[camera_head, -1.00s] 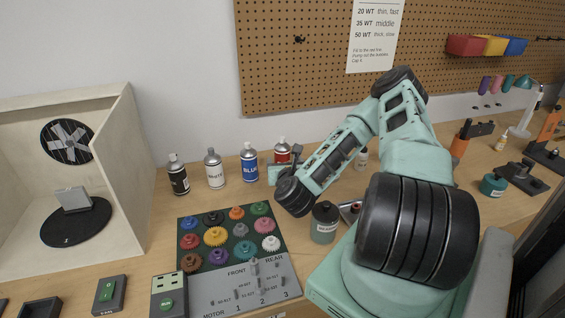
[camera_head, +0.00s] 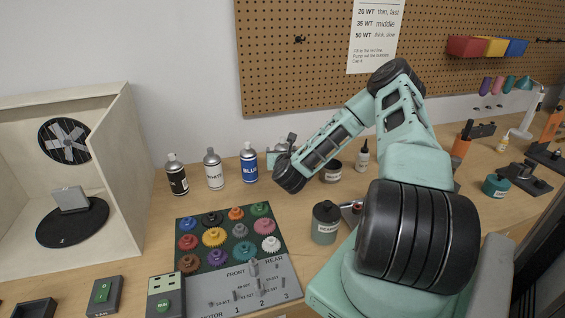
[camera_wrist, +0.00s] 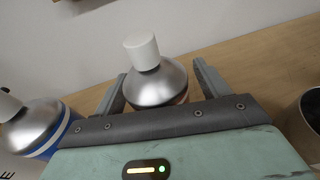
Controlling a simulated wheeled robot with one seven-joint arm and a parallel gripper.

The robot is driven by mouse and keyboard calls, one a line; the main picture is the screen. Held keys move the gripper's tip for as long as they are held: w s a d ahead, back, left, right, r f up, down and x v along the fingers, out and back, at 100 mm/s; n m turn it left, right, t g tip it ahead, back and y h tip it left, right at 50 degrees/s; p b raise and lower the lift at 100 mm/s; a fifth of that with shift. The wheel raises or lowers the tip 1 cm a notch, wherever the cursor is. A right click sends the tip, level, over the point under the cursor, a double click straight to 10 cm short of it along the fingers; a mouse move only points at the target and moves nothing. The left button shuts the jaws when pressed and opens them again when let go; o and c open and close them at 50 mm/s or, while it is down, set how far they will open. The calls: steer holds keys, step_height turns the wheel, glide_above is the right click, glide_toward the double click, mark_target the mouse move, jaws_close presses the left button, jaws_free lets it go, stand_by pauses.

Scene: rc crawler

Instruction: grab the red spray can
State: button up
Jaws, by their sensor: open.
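In the wrist view a spray can (camera_wrist: 157,88) with a white cap and silver dome stands between the two grey fingers of my gripper (camera_wrist: 160,74). A sliver of reddish-brown body shows under its dome, and the rest is hidden by my gripper. The fingers are apart, one on each side of the can, and I cannot tell whether they touch it. In the head view my gripper (camera_head: 279,152) covers the red can's place at the right end of the can row. A blue spray can (camera_head: 249,163) stands just left of it and also shows in the wrist view (camera_wrist: 35,128).
White (camera_head: 214,170) and black (camera_head: 177,176) cans stand further left. A dark jar (camera_head: 332,172), a small bottle (camera_head: 363,155) and a grey-green jar (camera_head: 325,223) are right of my gripper. A gear tray (camera_head: 236,228) lies in front. The wall is close behind.

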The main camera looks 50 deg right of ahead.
steer(key=shift+c, duration=0.3)
steer(key=c, duration=1.1)
